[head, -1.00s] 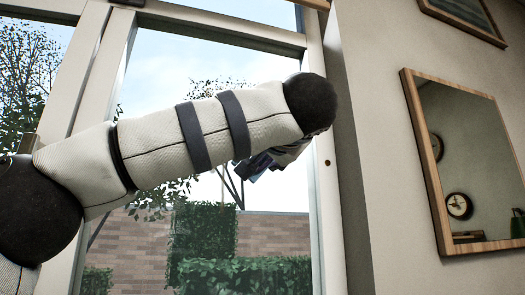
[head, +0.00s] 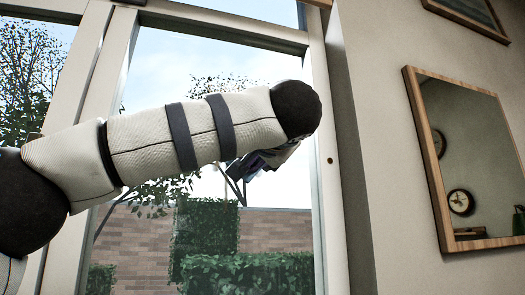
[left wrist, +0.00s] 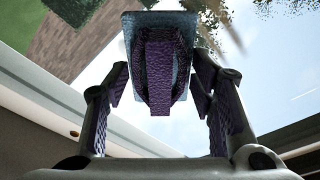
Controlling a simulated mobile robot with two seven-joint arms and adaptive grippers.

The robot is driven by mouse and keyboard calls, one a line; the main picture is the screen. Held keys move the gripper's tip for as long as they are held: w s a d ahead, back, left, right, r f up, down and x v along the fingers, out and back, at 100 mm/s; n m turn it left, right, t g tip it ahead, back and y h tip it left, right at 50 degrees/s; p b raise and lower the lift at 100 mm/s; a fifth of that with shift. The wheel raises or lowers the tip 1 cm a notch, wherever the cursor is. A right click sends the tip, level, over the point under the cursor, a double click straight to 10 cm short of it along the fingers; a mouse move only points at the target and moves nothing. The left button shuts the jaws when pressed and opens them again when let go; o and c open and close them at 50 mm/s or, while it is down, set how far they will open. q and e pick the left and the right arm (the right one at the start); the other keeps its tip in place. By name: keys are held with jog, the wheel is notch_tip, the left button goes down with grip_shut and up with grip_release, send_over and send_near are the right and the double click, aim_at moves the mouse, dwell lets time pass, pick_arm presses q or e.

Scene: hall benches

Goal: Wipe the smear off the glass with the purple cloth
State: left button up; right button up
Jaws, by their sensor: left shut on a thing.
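My left gripper (left wrist: 158,72) is shut on the purple cloth (left wrist: 160,92), which is bunched between its two fingers, with a blue-grey edge at its far end. The gripper there is mostly hidden behind my arm. I cannot tell whether the cloth touches the glass. I cannot make out the smear for sure; a faint pale streak shows at the right of the wrist view. My right gripper is not in view.
A pale window frame (head: 324,190) borders the glass on the right. A wood-framed mirror (head: 440,190) and a picture (head: 468,14) hang on the wall beside it. Outside are a brick wall (head: 130,235) and hedges (head: 255,272).

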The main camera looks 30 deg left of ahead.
pick_arm(q)
jog(key=shift+s+a, duration=5.85)
jog(key=shift+s, duration=0.9)
jog(key=shift+w+d+f, duration=0.35)
jog(key=shift+w+d, duration=1.3)
jog(key=shift+w, duration=0.3)
jog(key=shift+w+d+f, duration=0.35)
jog(key=shift+w+d, duration=1.3)
jog(key=shift+w, duration=0.3)
jog(key=shift+w+d+f, duration=0.35)
jog(key=shift+w+d, duration=1.3)
jog(key=shift+w, duration=0.3)
jog(key=shift+w+d, duration=1.25)
jog(key=shift+w, duration=0.15)
jog(key=shift+f, duration=0.15)
